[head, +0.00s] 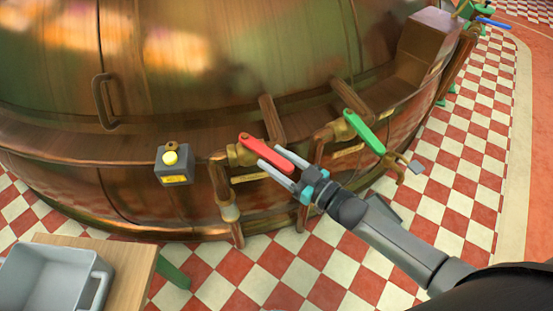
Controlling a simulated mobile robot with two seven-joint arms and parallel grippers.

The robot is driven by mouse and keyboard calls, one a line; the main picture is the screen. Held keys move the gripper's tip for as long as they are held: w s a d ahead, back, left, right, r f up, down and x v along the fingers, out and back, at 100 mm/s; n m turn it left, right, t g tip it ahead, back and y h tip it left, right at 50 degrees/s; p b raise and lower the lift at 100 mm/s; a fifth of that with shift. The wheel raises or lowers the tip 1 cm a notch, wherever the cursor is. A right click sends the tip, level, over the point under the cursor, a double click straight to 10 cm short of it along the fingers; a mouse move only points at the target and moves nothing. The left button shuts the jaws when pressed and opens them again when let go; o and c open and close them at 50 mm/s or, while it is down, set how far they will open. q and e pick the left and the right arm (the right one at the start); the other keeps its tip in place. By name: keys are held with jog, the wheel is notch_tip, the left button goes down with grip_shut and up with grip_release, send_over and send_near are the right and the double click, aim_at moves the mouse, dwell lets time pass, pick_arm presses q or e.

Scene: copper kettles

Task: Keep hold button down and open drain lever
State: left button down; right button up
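The hold button is a yellow knob (170,158) on a small dark grey box (174,176) at the kettle's front; nothing touches it in this view. A red lever (258,147) sits on a brass valve to its right, and a green lever (364,131) on another valve farther right. The labels are too small to read, so I cannot tell by them which is the drain lever. My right gripper (270,157) is at the red lever with its two fingers apart, overlapping the lever's lower end; I cannot tell whether they touch it. My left gripper is out of view.
The large copper kettle (200,70) fills the back. A grey tub (45,280) stands on a wooden table (128,275) at lower left. Copper pipes run below the valves. The red-and-white checked floor (300,280) is mostly clear at lower middle.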

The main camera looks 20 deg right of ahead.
grip_shut()
dwell(1.2)
